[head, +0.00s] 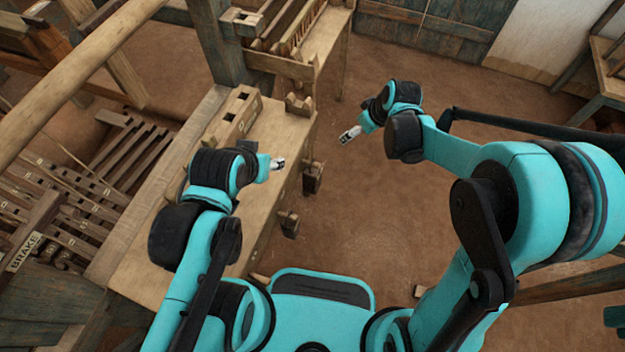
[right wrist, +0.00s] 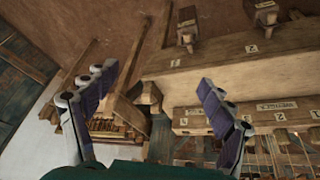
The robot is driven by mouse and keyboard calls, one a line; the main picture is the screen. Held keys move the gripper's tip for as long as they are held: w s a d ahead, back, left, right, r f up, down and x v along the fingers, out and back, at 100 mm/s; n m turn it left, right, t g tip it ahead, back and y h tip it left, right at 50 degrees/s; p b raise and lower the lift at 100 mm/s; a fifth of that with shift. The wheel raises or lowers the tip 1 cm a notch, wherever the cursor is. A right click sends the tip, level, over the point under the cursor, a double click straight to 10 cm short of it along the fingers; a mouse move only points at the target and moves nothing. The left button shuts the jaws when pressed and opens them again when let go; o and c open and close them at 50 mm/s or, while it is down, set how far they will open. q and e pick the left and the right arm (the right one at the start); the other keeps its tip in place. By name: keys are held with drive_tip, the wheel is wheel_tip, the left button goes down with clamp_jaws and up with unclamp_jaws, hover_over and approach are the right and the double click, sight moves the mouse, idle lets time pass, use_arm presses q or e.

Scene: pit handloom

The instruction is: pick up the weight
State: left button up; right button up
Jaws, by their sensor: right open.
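I cannot single out the weight for certain. Two dark-topped wooden blocks, a nearer block (head: 289,222) and a farther block (head: 312,178), sit at the right side of the wooden bench (head: 283,125) in the head view. Two similar blocks, a left block (right wrist: 187,28) and a right block (right wrist: 265,12), show at the top of the right wrist view. My right gripper (head: 350,134) is over the floor right of the bench. In the right wrist view its fingers (right wrist: 158,76) are spread with nothing held. My left gripper (head: 278,163) is above the bench; its jaws are too small to judge.
A slotted wooden box (head: 232,118) lies on the bench. A loom frame with slats (head: 290,35) stands behind it. Treadles (head: 125,155) and a BRAKE label (head: 25,252) are at the left. The brown floor (head: 375,195) right of the bench is open.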

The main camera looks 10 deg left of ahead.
sight(319, 166)
drive_tip(key=a+f+n+g+b, duration=0.1)
drive_tip(key=a+f, duration=0.3)
drive_tip(key=f, duration=0.5)
drive_tip(key=w+a+f+n+g+y+b, duration=0.1)
drive_tip(key=a+f+n, duration=0.2)
drive_tip(key=f, duration=0.7)
drive_tip(key=w+a+f+n+g+b, duration=0.1)
drive_tip(key=a+f, duration=0.4)
drive_tip(key=f, duration=0.5)
drive_tip(key=shift+a+f+n+y+b, duration=0.2)
drive_tip(key=shift+a+n+y+b, duration=0.15)
drive_tip(key=shift+n, duration=0.45)
drive_tip(key=b+x, duration=0.2)
drive_tip(key=x, duration=0.1)
drive_tip(key=b+x, duration=0.1)
drive_tip(key=x, duration=0.1)
drive_tip(key=shift+w+d+f, duration=0.15)
drive_tip(key=shift+w+d, duration=0.25)
drive_tip(key=shift+c, duration=0.9)
drive_tip(key=c, duration=1.7)
